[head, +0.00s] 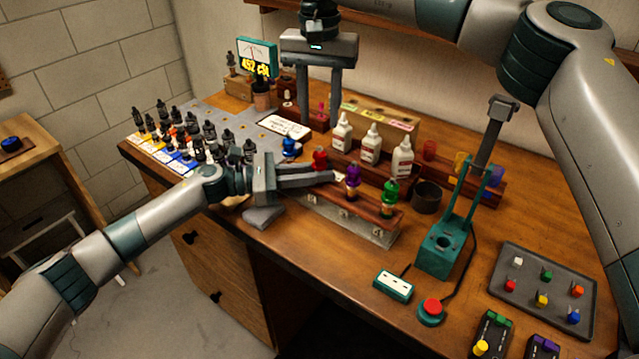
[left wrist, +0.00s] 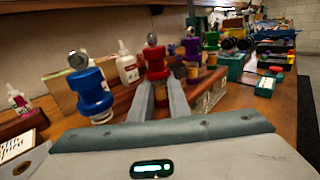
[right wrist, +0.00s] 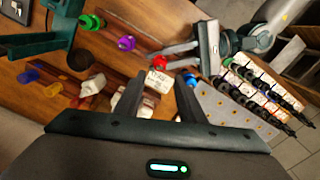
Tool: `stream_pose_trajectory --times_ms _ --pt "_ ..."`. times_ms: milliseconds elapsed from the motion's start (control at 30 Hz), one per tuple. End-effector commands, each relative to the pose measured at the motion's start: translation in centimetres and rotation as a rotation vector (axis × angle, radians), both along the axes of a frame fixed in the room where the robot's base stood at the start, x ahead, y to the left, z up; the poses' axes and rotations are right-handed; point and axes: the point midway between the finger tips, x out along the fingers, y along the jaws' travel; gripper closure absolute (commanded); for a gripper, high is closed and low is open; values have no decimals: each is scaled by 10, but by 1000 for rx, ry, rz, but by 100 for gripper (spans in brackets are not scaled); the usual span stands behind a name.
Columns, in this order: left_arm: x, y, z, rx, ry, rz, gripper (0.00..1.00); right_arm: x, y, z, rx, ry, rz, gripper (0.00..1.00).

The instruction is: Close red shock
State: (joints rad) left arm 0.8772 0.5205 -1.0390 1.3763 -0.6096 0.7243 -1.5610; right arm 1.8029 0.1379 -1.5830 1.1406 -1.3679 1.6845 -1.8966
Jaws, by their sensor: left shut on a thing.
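The red shock (head: 320,158) stands in the wooden rack (head: 385,221) between the blue shock (head: 289,146) and the purple shock (head: 352,180). My left gripper (head: 333,176) reaches it from the left, its fingers shut on the red shock, low on its body. In the left wrist view the red shock (left wrist: 155,62) is upright between the fingers (left wrist: 160,98), with a metal eye on top. My right gripper (head: 318,95) is open and empty, pointing down behind the rack.
The green shock (head: 389,197) stands at the rack's right end. White bottles (head: 370,146) stand behind the rack. A dark cup (head: 427,197) and a teal press (head: 440,250) are to the right. Several black shocks (head: 190,130) stand at left.

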Motion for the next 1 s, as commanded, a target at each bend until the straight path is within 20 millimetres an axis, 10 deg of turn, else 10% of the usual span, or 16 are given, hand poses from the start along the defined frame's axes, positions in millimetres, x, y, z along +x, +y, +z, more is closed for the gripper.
stream_pose_trajectory --times_ms 467,1000 --pt "0 0 0 0 0 0 100 0 0 -10 -2 0 -3 64" --pt "0 0 0 0 0 0 100 0 -1 -71 -1 1 -5 64"
